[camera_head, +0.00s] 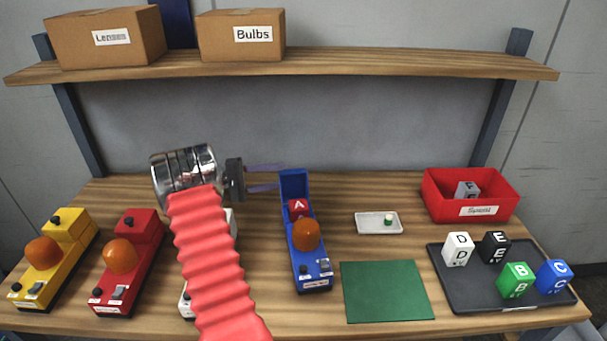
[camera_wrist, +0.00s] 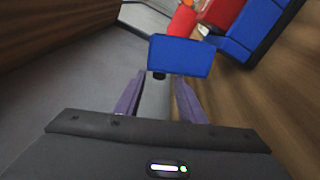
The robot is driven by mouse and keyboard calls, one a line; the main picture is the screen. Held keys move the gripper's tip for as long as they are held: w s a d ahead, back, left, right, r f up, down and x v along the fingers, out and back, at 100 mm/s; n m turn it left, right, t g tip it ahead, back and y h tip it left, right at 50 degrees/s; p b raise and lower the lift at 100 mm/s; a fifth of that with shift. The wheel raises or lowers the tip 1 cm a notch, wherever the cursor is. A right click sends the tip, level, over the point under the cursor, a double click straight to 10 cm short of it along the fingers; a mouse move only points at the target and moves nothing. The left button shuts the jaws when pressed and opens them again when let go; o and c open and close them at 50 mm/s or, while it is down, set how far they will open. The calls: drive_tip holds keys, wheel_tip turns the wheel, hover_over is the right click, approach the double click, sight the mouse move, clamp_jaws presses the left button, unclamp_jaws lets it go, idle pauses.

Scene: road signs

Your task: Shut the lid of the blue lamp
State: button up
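The blue lamp (camera_head: 312,268) stands mid-table with an orange dome. Its blue lid (camera_head: 293,181) is raised upright at the back, and a red block marked A (camera_head: 298,208) shows in the open compartment. My gripper (camera_head: 282,177) is at the left of the raised lid, its purple fingers pointing toward it. In the wrist view, my gripper (camera_wrist: 160,78) is open, with a gap between the fingers. The lid (camera_wrist: 182,54) is just beyond the fingertips, and its black knob (camera_wrist: 158,75) sits between them in the picture, apart from both.
A yellow lamp (camera_head: 50,262) and a red lamp (camera_head: 125,265) stand at left. A white lamp (camera_head: 186,302) is mostly hidden behind my arm. A small tray (camera_head: 367,228), green mat (camera_head: 360,290), red bin (camera_head: 440,199) and dark tray (camera_head: 455,290) with lettered blocks lie right.

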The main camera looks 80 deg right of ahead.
sight(303, 173)
drive_tip(key=x, duration=0.8)
drive_tip(key=shift+s, duration=0.25)
drive_tip(key=shift+d, duration=0.1)
drive_tip(key=shift+c, duration=0.5)
clamp_jaws()
drive_tip(key=shift+f, duration=0.1)
